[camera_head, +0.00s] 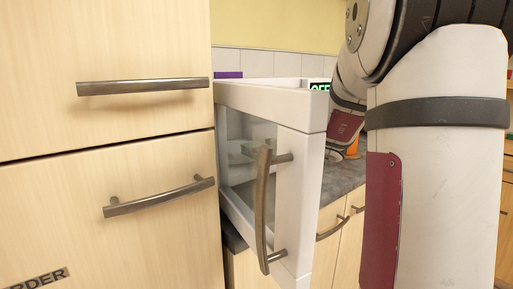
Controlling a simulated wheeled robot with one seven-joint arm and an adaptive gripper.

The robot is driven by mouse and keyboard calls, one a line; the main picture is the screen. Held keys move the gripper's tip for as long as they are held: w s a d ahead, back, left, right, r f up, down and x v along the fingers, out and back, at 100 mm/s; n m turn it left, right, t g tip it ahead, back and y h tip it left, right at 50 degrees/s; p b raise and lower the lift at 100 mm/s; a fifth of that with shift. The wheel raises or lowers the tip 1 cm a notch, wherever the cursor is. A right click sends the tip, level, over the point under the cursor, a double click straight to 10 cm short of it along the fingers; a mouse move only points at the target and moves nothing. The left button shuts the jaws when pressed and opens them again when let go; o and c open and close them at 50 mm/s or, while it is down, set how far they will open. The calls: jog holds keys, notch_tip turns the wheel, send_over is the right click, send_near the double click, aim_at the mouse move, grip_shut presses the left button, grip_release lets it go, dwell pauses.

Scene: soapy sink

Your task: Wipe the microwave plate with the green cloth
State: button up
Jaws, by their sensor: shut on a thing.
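The white microwave (313,200) stands at the middle, with a glass pane and a curved metal handle (262,210) facing me. A pale greenish shape (250,149) shows dimly through the glass; I cannot tell whether it is the microwave plate or the green cloth. Neither the plate nor the cloth shows clearly anywhere else. My arm comes down on the right and bends behind the microwave's right edge. My gripper is hidden from this view, so what it holds does not show.
A tall wooden cabinet (120,140) with metal handles fills the left. A grey countertop (347,178) over wooden cupboards runs behind the microwave. A small orange thing (353,149) is beside my arm. A green lit display (320,87) and a purple item (228,74) show behind the microwave's top.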

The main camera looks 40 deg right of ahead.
jog(key=s, duration=0.9)
jog(key=shift+d, duration=0.15)
jog(key=shift+r, duration=0.1)
dwell(0.3)
